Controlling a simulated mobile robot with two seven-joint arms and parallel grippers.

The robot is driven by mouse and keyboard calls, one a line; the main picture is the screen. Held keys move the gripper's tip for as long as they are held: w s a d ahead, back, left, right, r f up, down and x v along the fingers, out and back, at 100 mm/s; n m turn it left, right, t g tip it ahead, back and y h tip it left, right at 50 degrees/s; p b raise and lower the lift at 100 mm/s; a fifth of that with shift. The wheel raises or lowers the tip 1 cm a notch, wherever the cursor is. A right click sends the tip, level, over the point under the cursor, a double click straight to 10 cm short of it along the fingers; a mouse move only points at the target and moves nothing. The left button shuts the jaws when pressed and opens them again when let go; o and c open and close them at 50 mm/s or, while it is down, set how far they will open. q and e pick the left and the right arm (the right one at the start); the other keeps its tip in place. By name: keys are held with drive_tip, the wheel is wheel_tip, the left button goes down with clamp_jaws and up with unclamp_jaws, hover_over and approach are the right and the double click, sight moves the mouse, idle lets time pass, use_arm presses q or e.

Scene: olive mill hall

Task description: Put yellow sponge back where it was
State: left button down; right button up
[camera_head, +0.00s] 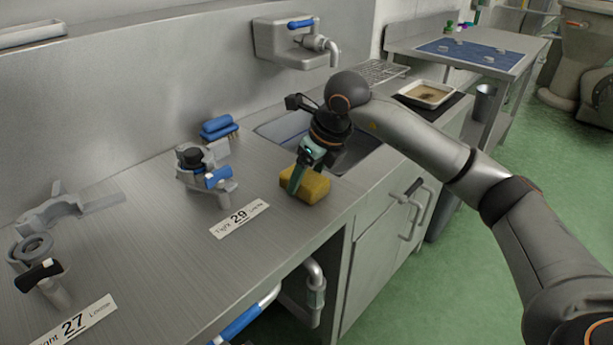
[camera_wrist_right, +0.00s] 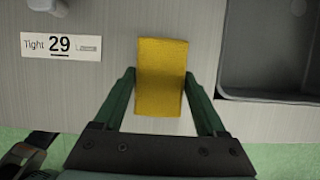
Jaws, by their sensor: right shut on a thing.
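The yellow sponge (camera_head: 316,188) is at the front edge of the steel counter, left of the sink. My right gripper (camera_head: 297,181) comes down on it from above and is shut on it. In the right wrist view the sponge (camera_wrist_right: 161,72) sits between the two green fingers of my right gripper (camera_wrist_right: 160,78). Whether the sponge's underside touches the counter cannot be told. My left gripper is in neither view.
The sink basin (camera_head: 346,160) lies just right of the sponge, with a wall tap (camera_head: 318,44) above. A label "29" (camera_head: 239,218), a clamp-like fitting (camera_head: 205,172) and a blue brush (camera_head: 219,128) are to the left. The counter between them is bare.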

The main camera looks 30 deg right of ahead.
drive_tip(key=shift+f, duration=0.15)
drive_tip(key=o, duration=1.1)
drive_tip(key=shift+o, duration=0.2)
drive_tip(key=shift+r, duration=0.3)
drive_tip(key=p+v, duration=0.1)
drive_tip(key=v, duration=1)
drive_tip(key=shift+r+p, duration=0.3)
drive_tip(key=shift+r, duration=0.05)
drive_tip(key=shift+s+d, duration=0.1)
drive_tip(key=shift+s, duration=0.1)
